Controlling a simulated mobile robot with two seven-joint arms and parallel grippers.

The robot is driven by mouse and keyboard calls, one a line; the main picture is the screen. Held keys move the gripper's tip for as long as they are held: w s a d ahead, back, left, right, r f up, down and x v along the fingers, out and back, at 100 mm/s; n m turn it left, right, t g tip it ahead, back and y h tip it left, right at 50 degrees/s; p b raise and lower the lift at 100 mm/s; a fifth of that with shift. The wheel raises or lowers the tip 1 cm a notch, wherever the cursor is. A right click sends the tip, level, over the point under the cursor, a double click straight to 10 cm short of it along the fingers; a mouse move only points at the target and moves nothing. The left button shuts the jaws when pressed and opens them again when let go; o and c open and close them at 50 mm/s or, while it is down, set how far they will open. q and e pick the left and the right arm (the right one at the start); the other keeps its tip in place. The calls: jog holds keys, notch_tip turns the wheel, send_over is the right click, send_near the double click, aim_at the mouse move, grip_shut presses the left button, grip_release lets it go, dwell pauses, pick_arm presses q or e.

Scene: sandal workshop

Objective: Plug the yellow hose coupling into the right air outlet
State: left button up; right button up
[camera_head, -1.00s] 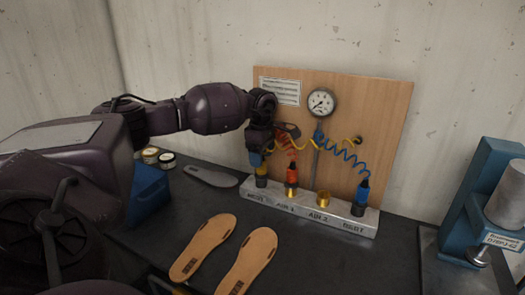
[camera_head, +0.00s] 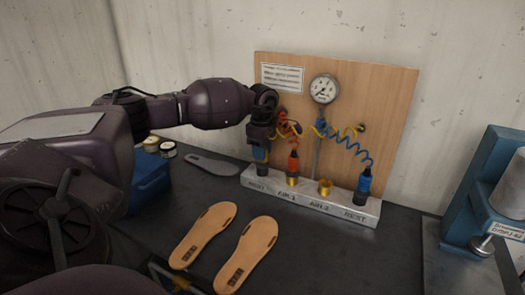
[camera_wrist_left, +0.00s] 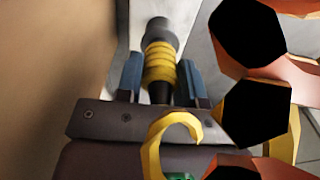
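The yellow ribbed hose coupling (camera_wrist_left: 161,62) stands on a grey post between the two blue fingers of my left gripper (camera_wrist_left: 162,82) in the left wrist view. The fingers lie very close on both sides; I cannot tell whether they press on it. In the head view my left gripper (camera_head: 261,152) points down over the left REST post (camera_head: 262,170) and hides most of the coupling. The right air outlet (camera_head: 324,188), marked AIR 2, is a brass socket with nothing in it. My right gripper is not in view.
An orange coupling (camera_head: 293,162) stands in the AIR 1 outlet beside my left gripper. A blue coupling (camera_head: 364,181) stands on the right REST post. Coiled hoses hang before the wooden panel (camera_head: 390,110). Two tan insoles (camera_head: 247,255) lie in front; a blue press (camera_head: 480,200) stands right.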

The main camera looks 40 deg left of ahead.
pick_arm(q)
jog(key=shift+c, duration=1.4)
jog(key=shift+r+p, duration=0.7)
jog(key=shift+r, duration=1.55)
jog(key=shift+r+p, duration=1)
jog(key=shift+r, duration=1.8)
jog(key=shift+r+p, duration=0.65)
jog(key=shift+r, duration=0.85)
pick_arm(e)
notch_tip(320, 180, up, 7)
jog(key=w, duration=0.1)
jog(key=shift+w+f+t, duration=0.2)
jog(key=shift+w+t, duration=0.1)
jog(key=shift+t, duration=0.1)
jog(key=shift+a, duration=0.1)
